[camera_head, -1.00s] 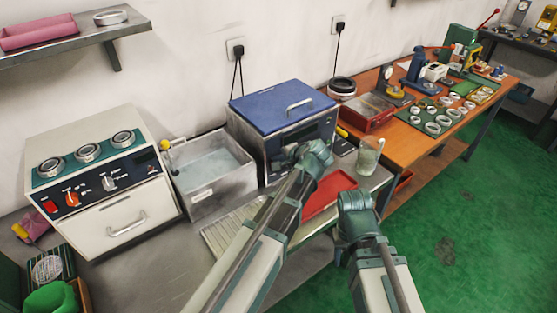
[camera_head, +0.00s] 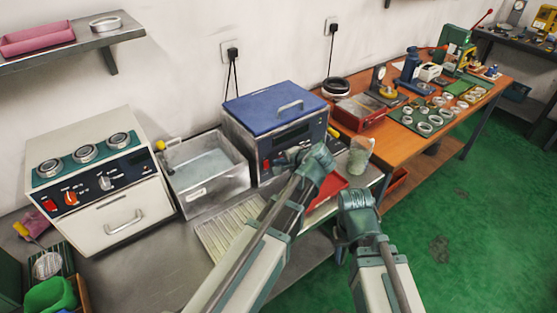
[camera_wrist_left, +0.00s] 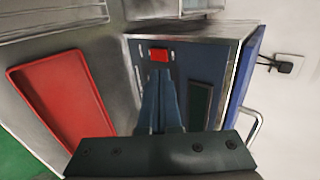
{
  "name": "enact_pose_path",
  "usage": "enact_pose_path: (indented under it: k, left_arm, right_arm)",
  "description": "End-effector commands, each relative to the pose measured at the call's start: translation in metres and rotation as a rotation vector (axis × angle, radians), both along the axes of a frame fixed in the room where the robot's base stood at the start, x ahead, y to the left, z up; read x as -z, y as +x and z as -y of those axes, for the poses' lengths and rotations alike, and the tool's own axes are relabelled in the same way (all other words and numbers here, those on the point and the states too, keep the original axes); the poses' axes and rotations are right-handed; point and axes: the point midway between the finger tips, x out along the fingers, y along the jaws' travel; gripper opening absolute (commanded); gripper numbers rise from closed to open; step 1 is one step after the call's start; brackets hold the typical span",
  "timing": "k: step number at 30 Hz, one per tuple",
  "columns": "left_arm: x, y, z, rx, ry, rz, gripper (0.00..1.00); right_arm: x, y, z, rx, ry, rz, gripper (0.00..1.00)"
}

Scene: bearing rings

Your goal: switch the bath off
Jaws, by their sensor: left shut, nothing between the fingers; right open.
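The bath (camera_head: 283,119) is a steel box with a blue lid and a dark blue front panel. Its red switch (camera_wrist_left: 159,55) sits on the panel in the left wrist view, beside a dark display (camera_wrist_left: 199,104). It also shows in the head view (camera_head: 266,163), left of my left gripper. My left gripper (camera_wrist_left: 160,75) is shut and empty, its tips close to the switch; I cannot tell whether they touch it. In the head view the left gripper (camera_head: 295,153) is before the bath's front. My right gripper (camera_head: 345,245) is open and empty, low beside the bench.
A red tray (camera_head: 325,197) lies on the bench before the bath. An open steel basin (camera_head: 205,170) stands left of it, then a white oven (camera_head: 105,195) with its own red switch. A glass beaker (camera_head: 359,160) stands to the right.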

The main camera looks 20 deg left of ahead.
Motion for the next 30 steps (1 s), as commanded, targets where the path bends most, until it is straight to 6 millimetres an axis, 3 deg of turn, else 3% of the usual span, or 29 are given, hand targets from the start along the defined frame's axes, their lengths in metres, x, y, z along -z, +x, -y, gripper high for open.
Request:
enact_pose_path:
  k: [1,15,30]
  left_arm:
    - [-0.011,-0.003,0.003,0.001,0.000,0.000,0.00]
    - [-0.063,-0.027,0.034,0.000,0.001,0.001,0.00]
    - [-0.071,-0.033,0.042,-0.001,0.000,-0.001,0.00]
  right_arm:
    - [-0.011,0.000,0.000,0.000,0.000,0.000,0.50]
    - [-0.063,0.000,0.000,0.000,0.000,0.000,0.50]
    - [-0.072,0.000,0.000,0.000,0.000,0.000,0.50]
